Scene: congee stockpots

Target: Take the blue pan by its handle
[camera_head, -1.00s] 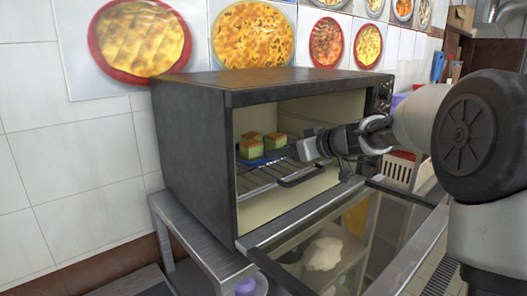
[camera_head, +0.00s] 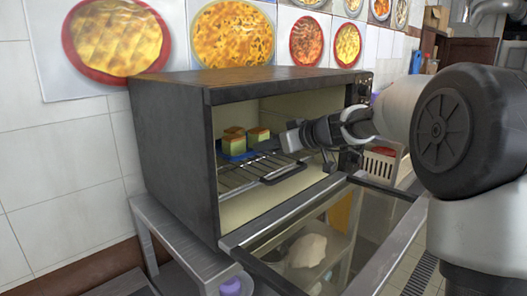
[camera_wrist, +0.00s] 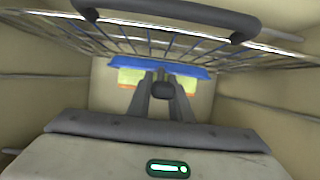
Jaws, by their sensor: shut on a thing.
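The blue pan (camera_head: 238,156) sits on the wire rack inside the open oven, with several green-and-brown cakes (camera_head: 234,142) in it. In the wrist view the blue pan (camera_wrist: 188,71) shows as a blue strip just beyond the fingertips, with yellowish-green cakes (camera_wrist: 130,77) beside it. My gripper (camera_head: 284,142) reaches into the oven from the right. In the wrist view my gripper (camera_wrist: 160,82) is shut on the pan's dark handle (camera_wrist: 163,90), most of which the fingers hide. The pan appears level on the rack.
The oven (camera_head: 170,130) stands on a metal table, its glass door (camera_head: 300,250) folded down in front. The wire rack (camera_head: 240,178) has a dark front handle (camera_head: 285,174) below my gripper. The oven's walls and roof are close around. A basket (camera_head: 382,165) stands right of the oven.

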